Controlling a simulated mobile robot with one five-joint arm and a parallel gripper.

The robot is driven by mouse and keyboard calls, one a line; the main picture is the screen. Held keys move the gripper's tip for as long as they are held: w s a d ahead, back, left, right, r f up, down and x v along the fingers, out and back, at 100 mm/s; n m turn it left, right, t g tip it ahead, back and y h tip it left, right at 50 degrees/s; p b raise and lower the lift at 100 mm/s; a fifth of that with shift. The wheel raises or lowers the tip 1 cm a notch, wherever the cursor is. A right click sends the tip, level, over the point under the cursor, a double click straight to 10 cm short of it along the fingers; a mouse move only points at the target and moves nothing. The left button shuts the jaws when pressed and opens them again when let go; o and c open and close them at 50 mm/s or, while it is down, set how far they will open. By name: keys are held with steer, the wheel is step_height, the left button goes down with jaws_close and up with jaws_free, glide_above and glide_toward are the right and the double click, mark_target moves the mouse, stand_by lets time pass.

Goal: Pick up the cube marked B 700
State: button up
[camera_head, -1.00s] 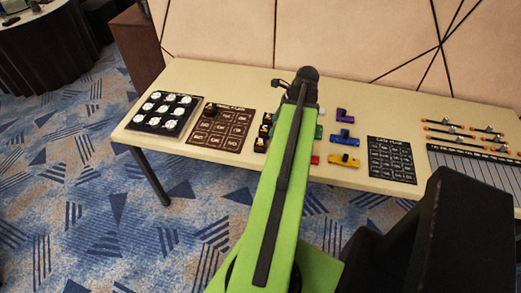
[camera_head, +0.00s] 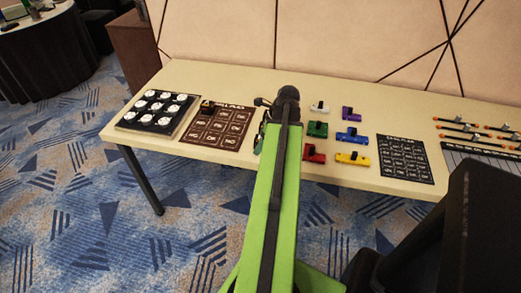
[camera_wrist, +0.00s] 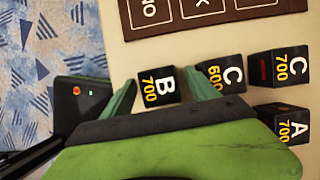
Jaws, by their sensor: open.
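The black cube marked B 700 (camera_wrist: 158,84) lies on the table in the wrist view, with a white B and yellow 700 on its face. My gripper (camera_wrist: 161,79) is open, with one green finger on each side of this cube. Whether the fingers touch it or are low enough around it is not clear. The cube marked C 600 (camera_wrist: 227,73) sits close beside the right finger. In the head view my gripper end (camera_head: 265,103) is over the table, and my arm hides most of these cubes.
Cubes marked C 700 (camera_wrist: 278,68) and A 700 (camera_wrist: 285,122) lie to the right. A brown printed mat (camera_head: 232,115) lies near the cubes, with a dark cube (camera_head: 207,107) on its corner. Coloured blocks (camera_head: 352,135) stand right of my arm. The table edge is close.

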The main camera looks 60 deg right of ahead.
mark_target(258, 139)
steer(key=shift+r, duration=0.1)
steer(key=c, duration=1.5)
steer(key=r+p, duration=0.1)
steer(key=p, duration=0.1)
steer(key=r+p, duration=0.1)
steer(key=r, duration=0.1)
steer(key=r+p, duration=0.2)
steer(key=shift+s+r+p, duration=0.15)
steer(key=shift+s+p, duration=0.2)
steer(key=shift+s, duration=0.05)
steer(key=s+d+r+p, duration=0.1)
steer(key=s+r+p, duration=0.4)
steer(key=s, duration=0.6)
steer(key=shift+r+p, duration=0.3)
